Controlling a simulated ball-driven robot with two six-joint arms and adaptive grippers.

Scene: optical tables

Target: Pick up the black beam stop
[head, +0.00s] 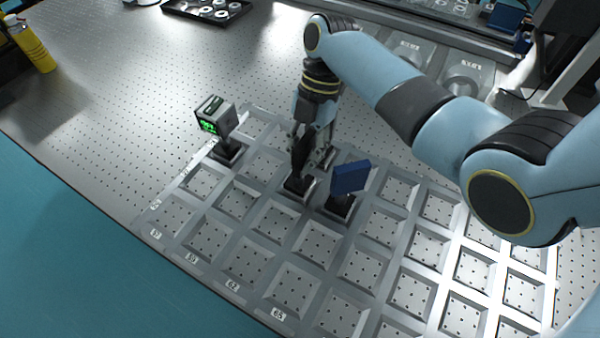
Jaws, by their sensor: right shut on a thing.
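The black beam stop (299,182) stands upright in a cell of the grey grid tray (247,253) on the optical table. Its dark base shows low in the cell, and its upper part is partly hidden by my gripper. My right gripper (312,158) reaches down from above and is shut on the black beam stop. I cannot tell whether the base is clear of the tray. My left gripper is not in view.
A blue plate on a black mount (349,178) stands close to the right of my gripper. A grey device with a green display (215,117) stands to the left. Many tray cells in front are empty. A yellow bottle (32,46) is far left.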

